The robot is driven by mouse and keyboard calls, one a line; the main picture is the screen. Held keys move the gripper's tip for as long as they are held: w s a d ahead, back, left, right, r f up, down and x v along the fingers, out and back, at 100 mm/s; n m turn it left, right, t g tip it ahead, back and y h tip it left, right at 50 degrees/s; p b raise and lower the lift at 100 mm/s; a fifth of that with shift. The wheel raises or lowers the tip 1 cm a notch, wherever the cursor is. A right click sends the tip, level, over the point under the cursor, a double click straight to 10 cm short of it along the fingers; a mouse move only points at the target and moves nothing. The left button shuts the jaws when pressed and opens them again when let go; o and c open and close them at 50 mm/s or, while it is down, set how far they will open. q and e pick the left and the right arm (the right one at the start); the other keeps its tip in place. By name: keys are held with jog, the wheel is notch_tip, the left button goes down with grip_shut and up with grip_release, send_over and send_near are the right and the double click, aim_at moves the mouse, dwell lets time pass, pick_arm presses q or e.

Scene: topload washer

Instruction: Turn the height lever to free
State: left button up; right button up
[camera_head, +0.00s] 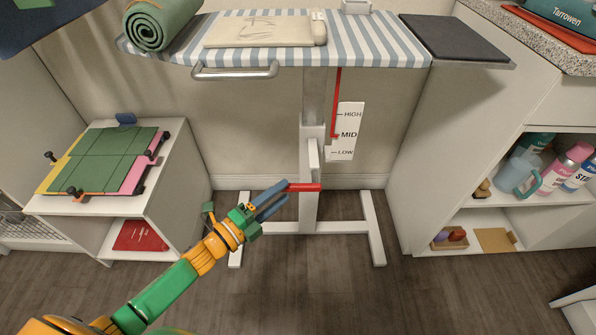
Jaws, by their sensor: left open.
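A red height lever (305,187) sticks out level to the left from the white post (308,205) under the striped ironing board (370,40). My left gripper (286,191) is open, with its blue fingers pointing right at the lever's left end. The fingertips are at or very near that end; I cannot tell whether they touch it. A white scale (346,150) beside the post reads HIGH, MID and LOW, and a red pointer (337,110) on a red strip ends near MID. No "free" mark is readable. My right gripper is not in view.
A metal handle bar (235,72) hangs at the board's front left edge. A low white shelf unit (175,190) stands left, and a cabinet (430,160) with open shelves stands right. The board's white feet (372,230) spread on the wooden floor, which is clear in front.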

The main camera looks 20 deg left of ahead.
aim_at(293, 185)
pick_arm(q)
jog(key=b+x, duration=0.1)
jog(key=x, duration=0.5)
jog(key=shift+w+d+r, duration=0.1)
jog(key=shift+w+d, duration=0.15)
grip_shut()
dwell(1.0)
